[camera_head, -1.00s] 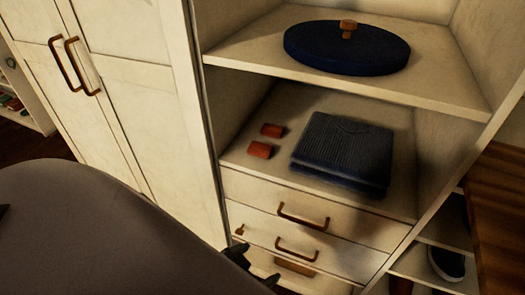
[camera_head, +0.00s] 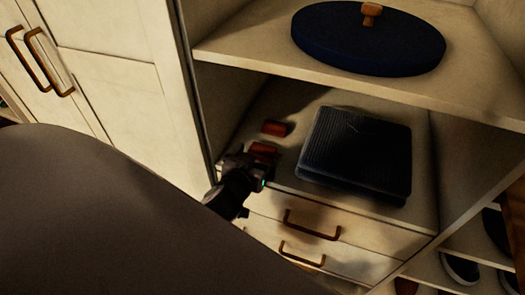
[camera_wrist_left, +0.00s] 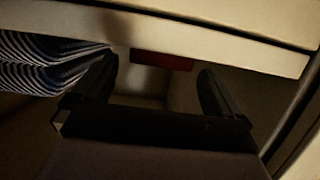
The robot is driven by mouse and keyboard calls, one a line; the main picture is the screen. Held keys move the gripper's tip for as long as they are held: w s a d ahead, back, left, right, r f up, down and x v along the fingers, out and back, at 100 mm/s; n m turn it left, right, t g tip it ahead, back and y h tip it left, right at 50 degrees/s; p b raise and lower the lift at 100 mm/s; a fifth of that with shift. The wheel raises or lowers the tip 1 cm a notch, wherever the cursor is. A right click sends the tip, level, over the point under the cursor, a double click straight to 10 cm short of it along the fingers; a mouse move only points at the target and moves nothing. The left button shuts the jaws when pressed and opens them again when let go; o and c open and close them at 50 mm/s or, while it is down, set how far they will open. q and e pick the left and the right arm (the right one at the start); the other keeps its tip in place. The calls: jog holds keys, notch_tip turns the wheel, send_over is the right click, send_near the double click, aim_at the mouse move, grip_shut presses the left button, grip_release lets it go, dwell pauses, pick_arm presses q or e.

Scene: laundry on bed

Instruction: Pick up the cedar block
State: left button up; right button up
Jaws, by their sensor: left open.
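Two small reddish cedar blocks lie on the cabinet's middle shelf, left of the folded cloth in the head view. The farther block (camera_head: 276,128) is in clear view. The nearer block (camera_head: 263,149) is right at my left gripper (camera_head: 253,165), which partly covers it. In the left wrist view my left gripper (camera_wrist_left: 157,82) is open, with one dark finger on each side. A red block (camera_wrist_left: 162,60) shows beyond and between the fingertips; I cannot tell which of the two it is. Nothing is held. My right gripper is not in view.
The folded navy ribbed cloth (camera_head: 355,155) lies close to the right of the blocks; its striped edge shows in the left wrist view (camera_wrist_left: 45,62). An upper shelf (camera_head: 240,52) with a round navy item (camera_head: 365,45) overhangs. Drawers (camera_head: 320,230) are below.

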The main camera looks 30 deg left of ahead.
aim_at(261, 154)
pick_arm(q)
jog(key=shift+x, duration=1.2)
jog(key=shift+c, duration=0.3)
jog(key=c, duration=0.9)
jog(key=shift+r, duration=0.1)
notch_tip(261, 154, up, 10)
jog(key=p, duration=0.2)
jog(key=shift+d, duration=0.1)
